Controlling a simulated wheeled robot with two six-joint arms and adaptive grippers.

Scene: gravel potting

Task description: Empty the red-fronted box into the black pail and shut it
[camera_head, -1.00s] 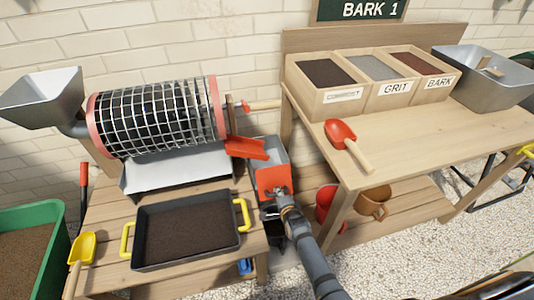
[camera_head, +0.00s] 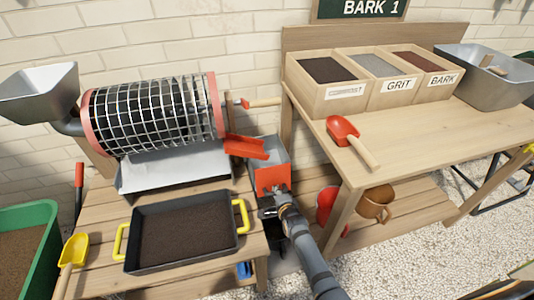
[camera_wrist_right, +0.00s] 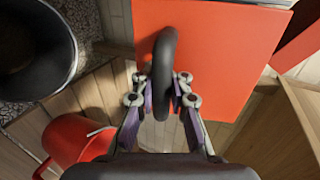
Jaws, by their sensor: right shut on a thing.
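The red-fronted box (camera_head: 270,178) is below the red chute, between the two benches. Its grey inside shows behind the front, and I cannot make out any contents. In the right wrist view, the red front (camera_wrist_right: 225,75) carries a dark curved handle (camera_wrist_right: 164,55). My right gripper (camera_head: 277,191) is shut on this handle; its fingers (camera_wrist_right: 161,92) are on both sides of it. The black pail (camera_wrist_right: 68,50) is at the upper left of the right wrist view, with a dark inside. In the head view it is mostly hidden by my right arm. My left gripper is not in view.
A wire drum (camera_head: 160,115) and a black tray (camera_head: 132,230) of soil are at left. A red scoop (camera_head: 343,130) lies on that bench.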

